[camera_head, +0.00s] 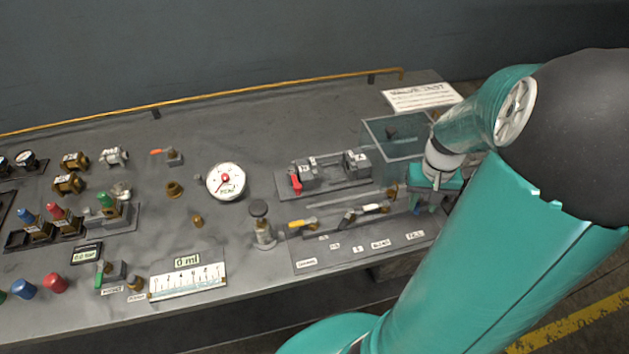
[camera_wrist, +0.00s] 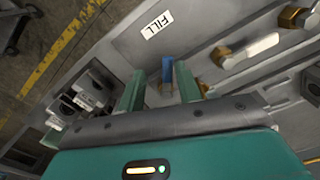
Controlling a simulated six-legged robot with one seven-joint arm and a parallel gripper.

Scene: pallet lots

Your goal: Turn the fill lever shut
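The fill lever (camera_wrist: 168,68) has a blue handle, seen nearly end-on in the wrist view beside the white FILL label (camera_wrist: 157,24). My gripper (camera_wrist: 160,72) is open, with one teal finger on each side of the blue handle and a visible gap to each finger. The lever's pivot is mostly hidden below the fingers. In the head view my gripper (camera_head: 428,198) is at the right end of the lever panel (camera_head: 330,258), above the FILL label (camera_head: 415,235), and largely covers the lever.
A white-handled lever (camera_head: 372,208) is the neighbour to the left, then a dark one (camera_head: 348,217) and a yellow one (camera_head: 302,224). A clear tank (camera_head: 385,130) stands behind my gripper. A block with a red lever (camera_head: 296,183) and a round gauge (camera_head: 226,181) are farther left.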

